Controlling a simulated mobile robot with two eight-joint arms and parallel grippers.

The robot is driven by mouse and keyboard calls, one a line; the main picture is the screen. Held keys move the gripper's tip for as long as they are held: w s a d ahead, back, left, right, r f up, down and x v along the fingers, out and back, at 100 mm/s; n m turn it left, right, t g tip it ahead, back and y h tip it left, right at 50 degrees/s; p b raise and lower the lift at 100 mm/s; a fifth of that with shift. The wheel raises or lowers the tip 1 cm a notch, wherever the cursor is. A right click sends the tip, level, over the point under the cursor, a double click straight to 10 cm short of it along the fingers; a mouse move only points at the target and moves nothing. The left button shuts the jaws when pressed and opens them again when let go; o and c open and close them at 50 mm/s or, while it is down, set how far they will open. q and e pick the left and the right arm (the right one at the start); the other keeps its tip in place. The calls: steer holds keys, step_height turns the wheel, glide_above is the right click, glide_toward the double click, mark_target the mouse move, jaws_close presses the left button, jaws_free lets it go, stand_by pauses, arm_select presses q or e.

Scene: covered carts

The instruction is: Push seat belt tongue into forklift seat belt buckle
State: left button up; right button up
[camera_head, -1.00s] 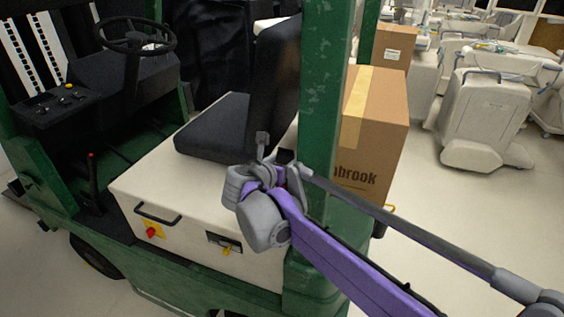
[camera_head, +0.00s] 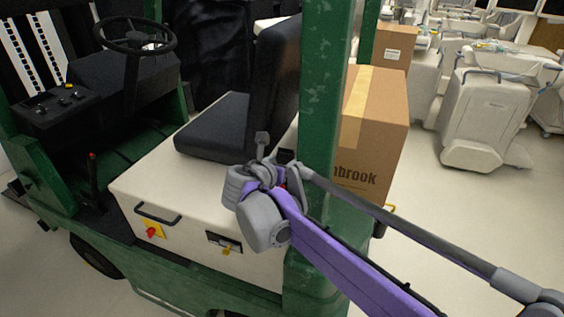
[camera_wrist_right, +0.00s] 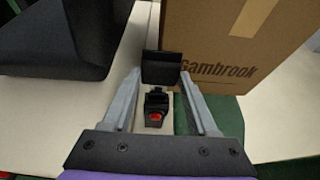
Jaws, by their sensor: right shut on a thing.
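In the right wrist view, my right gripper (camera_wrist_right: 161,73) is shut on a dark, flat, block-like piece, the seat belt tongue (camera_wrist_right: 161,66). The black buckle with a red button (camera_wrist_right: 156,106) shows just below the tongue in that picture, between the two fingers. Whether the tongue touches the buckle or is apart from it I cannot tell. In the head view, my right gripper (camera_head: 272,166) is beside the seat, close to the green post, and my wrist hides much of it. My left gripper is in neither view.
The black seat (camera_head: 215,132) stands on the forklift's cream body (camera_head: 150,190). The green post (camera_head: 325,110) rises close by my wrist. A cardboard box (camera_head: 382,125) stands behind the post and fills the upper right of the wrist view. The steering wheel (camera_head: 133,38) is at upper left.

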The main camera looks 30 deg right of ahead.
steer(key=shift+f+b, duration=1.15)
steer(key=shift+f, duration=0.9)
steer(key=shift+r, duration=0.25)
steer(key=shift+w+d+r+p, duration=0.1)
steer(key=shift+w+r+p, duration=0.05)
steer(key=shift+r+p, duration=0.4)
jaws_close()
steer(key=shift+r, duration=0.6)
steer(key=shift+r+p, duration=0.35)
steer(key=shift+p, duration=0.15)
steer(key=shift+f+b, duration=0.85)
steer(key=shift+f, duration=0.65)
steer(key=o, duration=1.5)
jaws_free()
